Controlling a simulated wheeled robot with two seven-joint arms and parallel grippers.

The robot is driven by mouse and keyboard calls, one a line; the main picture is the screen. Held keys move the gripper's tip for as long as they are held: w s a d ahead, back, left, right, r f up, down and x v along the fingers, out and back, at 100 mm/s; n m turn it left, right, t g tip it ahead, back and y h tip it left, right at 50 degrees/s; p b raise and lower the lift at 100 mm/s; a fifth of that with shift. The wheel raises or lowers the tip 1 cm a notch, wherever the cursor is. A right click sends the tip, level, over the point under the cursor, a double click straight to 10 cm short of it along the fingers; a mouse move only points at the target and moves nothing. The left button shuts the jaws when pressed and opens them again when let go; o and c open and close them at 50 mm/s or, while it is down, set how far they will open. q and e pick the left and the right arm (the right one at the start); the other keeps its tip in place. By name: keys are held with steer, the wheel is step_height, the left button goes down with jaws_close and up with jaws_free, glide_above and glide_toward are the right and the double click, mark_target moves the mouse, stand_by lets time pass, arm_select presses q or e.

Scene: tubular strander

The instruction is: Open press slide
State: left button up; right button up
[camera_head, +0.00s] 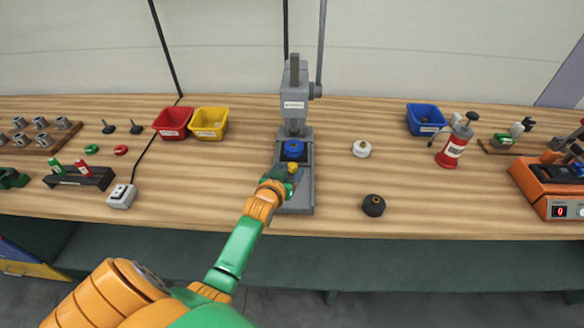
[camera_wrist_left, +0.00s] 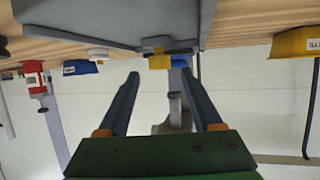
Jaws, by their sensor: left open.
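The grey press (camera_head: 294,85) stands upright at the middle of the bench, with a flat base (camera_head: 300,209) reaching toward the front edge. A blue round part (camera_head: 293,148) sits under its ram. A small yellow knob (camera_head: 292,166) shows in front of the blue part, right at my left gripper (camera_head: 285,178). In the left wrist view my left gripper (camera_wrist_left: 160,76) is open, and the yellow knob (camera_wrist_left: 159,60) appears between and just beyond its two fingertips. I cannot tell whether the fingers touch it. My right gripper is not in view.
A red bin (camera_head: 172,123) and a yellow bin (camera_head: 209,123) stand left of the press. A white-topped part (camera_head: 362,149) and a black knob (camera_head: 373,205) stand to its right. A red-labelled bottle (camera_head: 456,142) and a blue bin (camera_head: 425,119) are farther right.

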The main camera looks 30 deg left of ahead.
mark_target(292, 167)
arm_select(q)
steer(key=x, duration=0.3)
steer(key=shift+f, duration=0.1)
jaws_close()
stand_by(1.4)
